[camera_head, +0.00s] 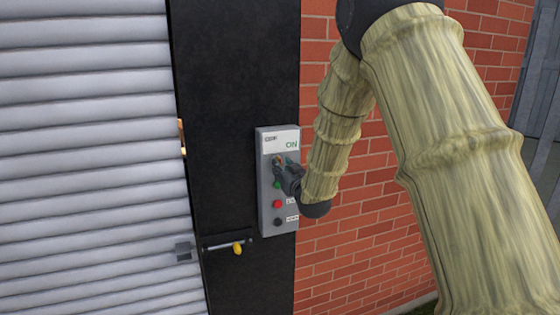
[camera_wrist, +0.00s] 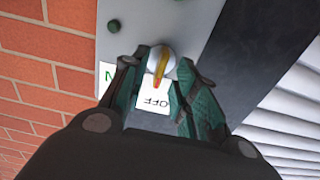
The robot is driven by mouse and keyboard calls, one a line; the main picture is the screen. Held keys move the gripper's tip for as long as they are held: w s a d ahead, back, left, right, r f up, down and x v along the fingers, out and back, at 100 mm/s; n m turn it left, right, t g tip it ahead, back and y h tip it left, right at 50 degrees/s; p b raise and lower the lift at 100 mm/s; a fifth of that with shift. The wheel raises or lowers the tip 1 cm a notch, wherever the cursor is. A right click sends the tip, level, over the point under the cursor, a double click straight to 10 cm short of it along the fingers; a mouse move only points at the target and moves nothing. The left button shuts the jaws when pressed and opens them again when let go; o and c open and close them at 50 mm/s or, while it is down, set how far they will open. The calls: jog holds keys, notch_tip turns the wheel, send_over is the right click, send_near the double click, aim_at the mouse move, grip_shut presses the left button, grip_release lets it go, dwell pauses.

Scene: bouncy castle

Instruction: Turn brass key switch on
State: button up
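The brass key switch (camera_wrist: 160,62) is a round pale knob with a yellow-brass bar and a red tip, mounted on the grey control panel (camera_head: 265,219). In the wrist view the red tip points down toward the "OFF" label (camera_wrist: 154,103), which appears upside down. Part of an "ON" label shows at the left there, mostly behind a finger. My gripper (camera_wrist: 157,68) has its two green fingers apart, one on each side of the switch, with visible gaps. In the head view my gripper (camera_head: 284,168) is at the upper part of the panel and largely covers the switch.
A green button (camera_wrist: 114,26) is near the switch. Below my gripper in the head view are a red button (camera_head: 278,204) and a black button (camera_head: 278,221). A roller shutter (camera_head: 90,130) and a yellow-handled latch (camera_head: 238,249) are at the left. A brick wall (camera_head: 335,255) is behind my arm.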

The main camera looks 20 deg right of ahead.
jog(key=shift+w+a+p, duration=0.1)
jog(key=shift+w+p, duration=0.4)
jog(key=shift+w, duration=0.95)
grip_shut()
